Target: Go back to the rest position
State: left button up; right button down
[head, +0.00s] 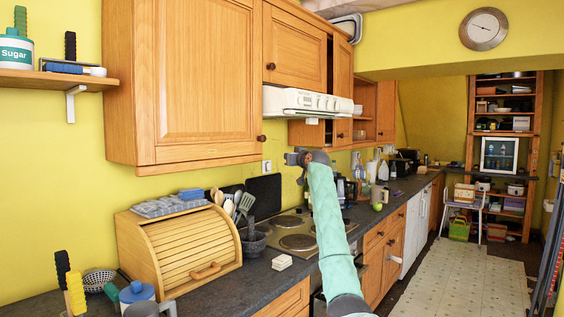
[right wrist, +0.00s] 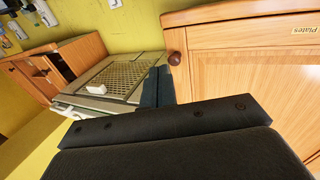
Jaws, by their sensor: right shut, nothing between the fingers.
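My right gripper (head: 298,159) is raised on its mint-green arm in the middle of the head view, in front of the yellow wall and below the white range hood (head: 306,103). Its fingers are shut and empty. In the right wrist view the dark closed fingers (right wrist: 158,86) point toward the hood's mesh underside (right wrist: 122,77), beside a wooden cabinet door (right wrist: 245,75) labelled "Plates". I cannot tell if the fingers touch the hood or cabinet. My left gripper is in neither view.
The wall cabinet (head: 205,75) hangs at upper left. Below stand a wooden bread box (head: 180,251), a utensil holder (head: 252,243) and a stove (head: 297,241) on the dark counter. Mugs and brushes stand at lower left.

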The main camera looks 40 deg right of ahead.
jog(key=shift+s+d, duration=0.1)
jog(key=shift+s, duration=0.55)
